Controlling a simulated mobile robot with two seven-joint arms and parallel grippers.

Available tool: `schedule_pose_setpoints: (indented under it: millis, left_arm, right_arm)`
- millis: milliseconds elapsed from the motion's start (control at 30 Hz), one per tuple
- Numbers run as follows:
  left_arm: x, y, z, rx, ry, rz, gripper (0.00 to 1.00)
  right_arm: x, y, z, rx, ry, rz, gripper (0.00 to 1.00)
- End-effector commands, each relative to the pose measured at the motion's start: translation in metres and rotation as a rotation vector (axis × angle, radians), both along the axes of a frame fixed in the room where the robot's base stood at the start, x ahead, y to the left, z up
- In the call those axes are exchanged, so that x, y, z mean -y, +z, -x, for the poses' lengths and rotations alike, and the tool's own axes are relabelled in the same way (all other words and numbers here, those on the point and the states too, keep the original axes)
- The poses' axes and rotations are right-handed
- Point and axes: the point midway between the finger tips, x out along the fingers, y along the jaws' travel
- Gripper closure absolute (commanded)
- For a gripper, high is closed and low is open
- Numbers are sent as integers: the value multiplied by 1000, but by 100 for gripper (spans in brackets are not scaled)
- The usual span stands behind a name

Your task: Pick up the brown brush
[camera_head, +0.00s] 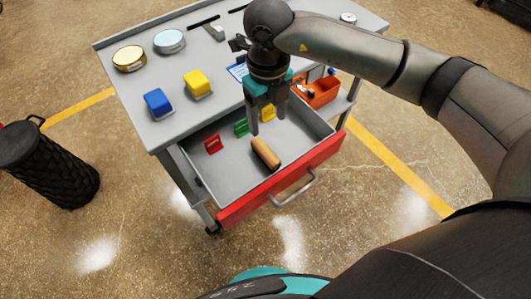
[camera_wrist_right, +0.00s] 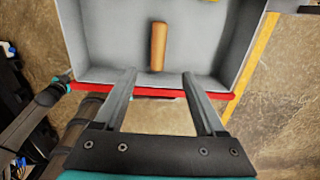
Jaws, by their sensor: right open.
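The brown brush (camera_head: 265,153) lies in the open drawer near its red front. It also shows in the wrist view (camera_wrist_right: 158,46), with its long side pointing away from my gripper. My right gripper (camera_head: 267,124) hangs above the drawer, pointing down, with its fingers apart and nothing between them. In the wrist view the right fingertips (camera_wrist_right: 158,73) sit to either side of the brush's line, apart from it. My left gripper does not show in either view.
The grey drawer (camera_head: 205,168) also holds a red item (camera_head: 212,143), a green item (camera_head: 240,127) and a yellow one (camera_head: 267,113). Blue (camera_head: 158,104) and yellow (camera_head: 197,83) blocks stand on the cart top. An orange bin (camera_head: 318,94) sits right. A black basket (camera_head: 48,170) stands left.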

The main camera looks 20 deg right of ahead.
Motion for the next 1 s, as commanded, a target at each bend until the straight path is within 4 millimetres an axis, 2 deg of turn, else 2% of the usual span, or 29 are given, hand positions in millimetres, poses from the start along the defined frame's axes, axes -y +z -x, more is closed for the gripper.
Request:
schedule_pose_setpoints:
  millis: [100,300,633,900,1000]
  left_arm:
    - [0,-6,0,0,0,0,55]
    - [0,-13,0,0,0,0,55]
    - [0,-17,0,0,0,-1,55]
    - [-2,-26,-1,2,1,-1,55]
    - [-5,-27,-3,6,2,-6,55]
  right_arm:
    - [-1,-30,2,-7,1,-2,28]
    - [-1,-68,1,-5,2,-4,28]
    - [-2,-90,1,-3,4,-5,28]
    - [-3,-129,2,-5,3,-7,28]
    - [-3,-135,1,-1,4,-6,28]
